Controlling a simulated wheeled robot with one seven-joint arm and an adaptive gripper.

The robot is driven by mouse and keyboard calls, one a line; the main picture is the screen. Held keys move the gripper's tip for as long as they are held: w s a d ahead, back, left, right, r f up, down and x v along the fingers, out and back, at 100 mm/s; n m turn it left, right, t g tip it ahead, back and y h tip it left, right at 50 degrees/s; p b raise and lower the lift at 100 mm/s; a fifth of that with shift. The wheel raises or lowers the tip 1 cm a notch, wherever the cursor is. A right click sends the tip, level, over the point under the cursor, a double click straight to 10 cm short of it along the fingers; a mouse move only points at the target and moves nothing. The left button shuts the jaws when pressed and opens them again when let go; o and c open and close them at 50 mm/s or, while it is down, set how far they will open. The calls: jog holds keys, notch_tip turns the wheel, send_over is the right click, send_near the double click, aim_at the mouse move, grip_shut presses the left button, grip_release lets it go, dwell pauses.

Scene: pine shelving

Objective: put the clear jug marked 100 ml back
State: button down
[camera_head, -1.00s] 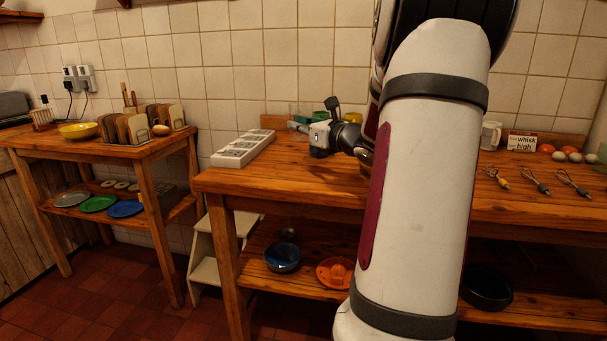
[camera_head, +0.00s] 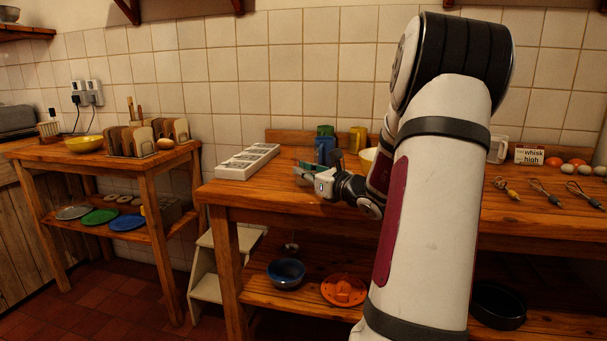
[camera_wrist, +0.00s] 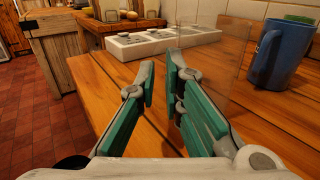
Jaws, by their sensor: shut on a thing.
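The clear jug (camera_wrist: 222,62) is only a faint see-through shape just beyond my fingers in the wrist view. Its outline is hard to make out, and I cannot read any 100 ml mark. My gripper (camera_wrist: 160,82), with green-padded fingers, is closed on a part of it, which is too clear to see. In the head view my gripper (camera_head: 306,172) is low over the left part of the middle wooden table (camera_head: 290,190). I cannot tell whether the jug touches the tabletop. In the head view I cannot make out the jug.
A blue mug (camera_wrist: 283,52) stands close on the right in the wrist view. Green (camera_head: 325,130) and yellow (camera_head: 357,138) mugs stand behind. A white compartment tray (camera_head: 248,161) lies at the table's left end. Whisks (camera_head: 546,192) and a sign (camera_head: 529,155) are at the right.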

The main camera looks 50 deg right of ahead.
jog(key=shift+f, duration=0.1)
jog(key=c, duration=1.7)
grip_release()
